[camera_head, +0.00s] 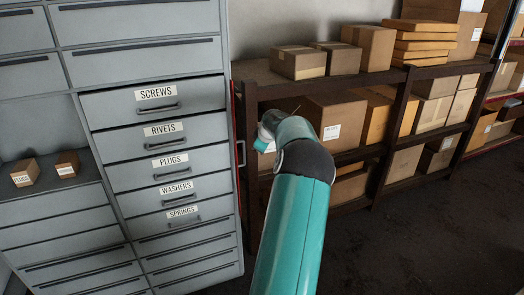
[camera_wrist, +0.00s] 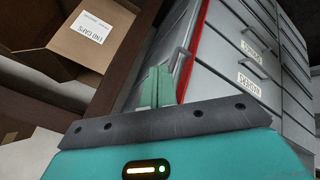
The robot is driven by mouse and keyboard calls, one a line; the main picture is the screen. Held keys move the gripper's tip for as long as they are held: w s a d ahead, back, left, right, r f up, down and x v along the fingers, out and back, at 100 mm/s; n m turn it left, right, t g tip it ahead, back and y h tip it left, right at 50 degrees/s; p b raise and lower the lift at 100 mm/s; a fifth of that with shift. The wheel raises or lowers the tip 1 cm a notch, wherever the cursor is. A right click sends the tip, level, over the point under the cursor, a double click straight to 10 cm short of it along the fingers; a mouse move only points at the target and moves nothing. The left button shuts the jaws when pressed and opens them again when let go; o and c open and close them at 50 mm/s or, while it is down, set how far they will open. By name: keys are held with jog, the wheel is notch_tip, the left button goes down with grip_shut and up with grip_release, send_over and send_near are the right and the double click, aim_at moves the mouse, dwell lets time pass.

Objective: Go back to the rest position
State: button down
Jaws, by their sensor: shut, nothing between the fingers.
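My teal arm (camera_head: 297,225) rises from the bottom of the head view and bends at a dark joint in front of the shelf. My gripper does not show clearly in the head view. In the wrist view my gripper (camera_wrist: 156,85) has its two pale green fingers together with nothing held.
The grey cabinet (camera_head: 215,262) has labelled drawers, including the screws drawer (camera_head: 153,97) and springs drawer (camera_head: 182,216). Two small boxes sit on its left ledge. A dark shelf (camera_head: 345,157) holds several cartons; an end caps box (camera_wrist: 85,40) shows close by. Dark floor (camera_head: 430,235) is clear at right.

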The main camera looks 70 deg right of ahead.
jog(key=shift+w+a, duration=0.1)
jog(key=shift+w, duration=0.15)
dwell(0.4)
jog(key=shift+r, duration=0.1)
